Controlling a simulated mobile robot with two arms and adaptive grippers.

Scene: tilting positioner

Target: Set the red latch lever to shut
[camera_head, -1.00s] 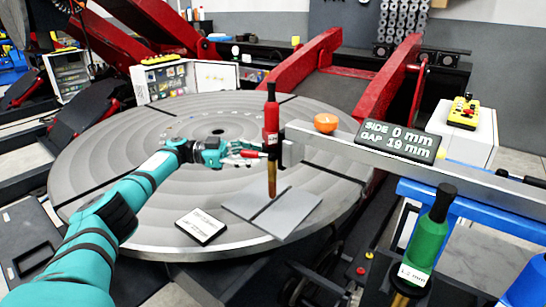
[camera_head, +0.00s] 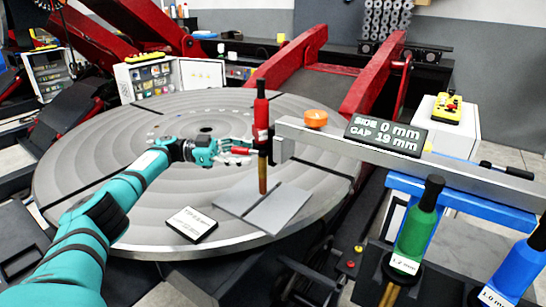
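A small red piece (camera_head: 243,151), which looks like the latch lever, sticks out sideways at the left of the red torch-like tool (camera_head: 261,118). My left gripper (camera_head: 232,153) reaches in from the left over the round table, with its fingertips at or just beside this red piece. The picture is too small to tell whether the fingers touch it or how far apart they are. The red tool hangs upright at the end of a grey beam (camera_head: 440,172), its brass tip above a split plate (camera_head: 262,207). My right gripper is not in view.
The large round grey table (camera_head: 90,190) fills the middle. A white card (camera_head: 191,224) lies on it. Green (camera_head: 416,230) and blue (camera_head: 515,275) tools stand at the right.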

